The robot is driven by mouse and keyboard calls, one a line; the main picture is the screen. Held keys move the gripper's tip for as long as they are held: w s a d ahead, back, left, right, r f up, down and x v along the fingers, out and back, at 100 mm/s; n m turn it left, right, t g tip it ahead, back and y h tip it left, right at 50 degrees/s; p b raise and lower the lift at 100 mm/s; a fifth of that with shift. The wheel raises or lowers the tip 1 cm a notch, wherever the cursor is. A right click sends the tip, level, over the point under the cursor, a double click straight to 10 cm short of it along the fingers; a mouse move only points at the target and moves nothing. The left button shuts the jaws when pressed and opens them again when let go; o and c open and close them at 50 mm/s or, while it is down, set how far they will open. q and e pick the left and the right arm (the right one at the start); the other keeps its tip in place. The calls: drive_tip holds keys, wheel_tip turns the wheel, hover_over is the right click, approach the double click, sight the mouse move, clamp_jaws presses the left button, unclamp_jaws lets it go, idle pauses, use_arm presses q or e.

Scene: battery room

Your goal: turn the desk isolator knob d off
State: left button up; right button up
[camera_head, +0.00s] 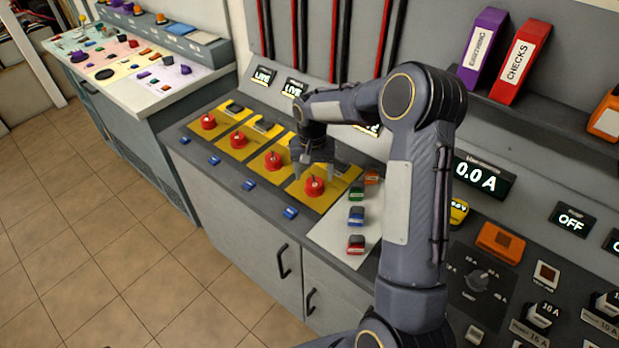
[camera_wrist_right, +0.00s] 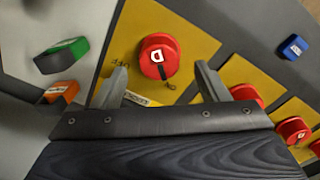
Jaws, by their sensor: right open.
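The desk isolator knob d (camera_head: 314,185) is a round red knob on a yellow plate, the last of the row on the desk and nearest my right arm. In the right wrist view the knob (camera_wrist_right: 158,57), marked D, lies just beyond and between the fingertips, with a dark pointer mark on its lower right. My right gripper (camera_head: 313,172) is open above this knob, its fingers on either side and apart from it. The open fingers also show in the right wrist view (camera_wrist_right: 160,80). Lettering on the plate is too small to read surely. My left gripper is out of view.
More red knobs (camera_head: 273,160) on yellow plates run to the left, with blue tags (camera_head: 249,185) along the front edge. Green, blue and red blocks (camera_head: 356,217) sit on a white sheet right of knob d. A wall panel with displays (camera_head: 484,179) rises behind.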

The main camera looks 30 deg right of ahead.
sight(314, 182)
drive_tip(key=shift+f, duration=2.05)
drive_tip(key=c, duration=1)
